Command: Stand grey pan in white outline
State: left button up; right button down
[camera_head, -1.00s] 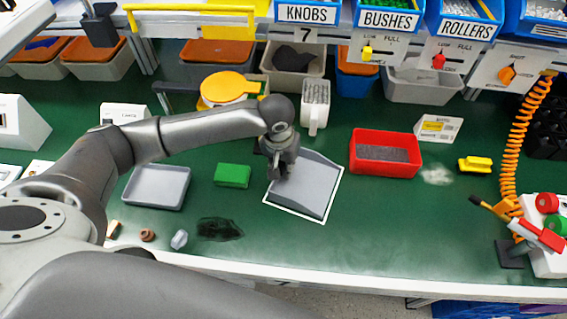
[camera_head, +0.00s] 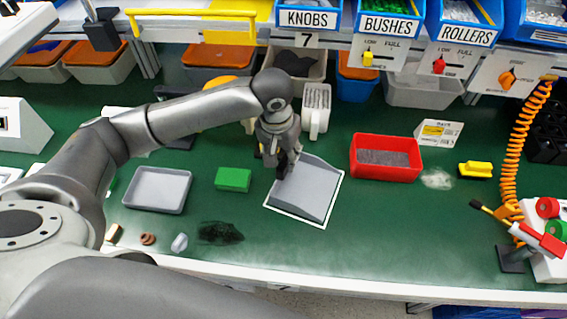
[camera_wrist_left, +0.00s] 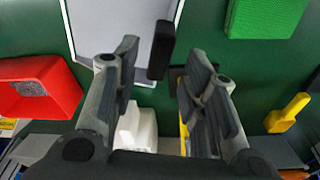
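The grey pan (camera_head: 312,190) lies on the green bench inside the white outline (camera_head: 295,213). The outline shows along the pan's front and side edges; its far left corner is hidden by my gripper. The pan and outline also show at the top of the left wrist view (camera_wrist_left: 100,25). The pan's dark handle (camera_wrist_left: 160,50) lies ahead of the gap between my fingertips. My left gripper (camera_head: 283,168) is over the pan's handle end, and in the left wrist view (camera_wrist_left: 158,75) its fingers are apart with nothing clamped. My right gripper is not in view.
A red tray (camera_head: 386,157) stands right of the pan, a green block (camera_head: 233,179) and grey tray (camera_head: 158,189) left. A white holder (camera_head: 316,110) stands behind it. A dark patch (camera_head: 219,232) lies front left. The bench right of the pan's front is clear.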

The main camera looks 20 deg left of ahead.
pick_arm(q)
jog(key=shift+s+r, duration=0.2)
jog(key=shift+r, duration=0.9)
jog(key=shift+s+r, duration=0.15)
jog(key=shift+r, duration=0.9)
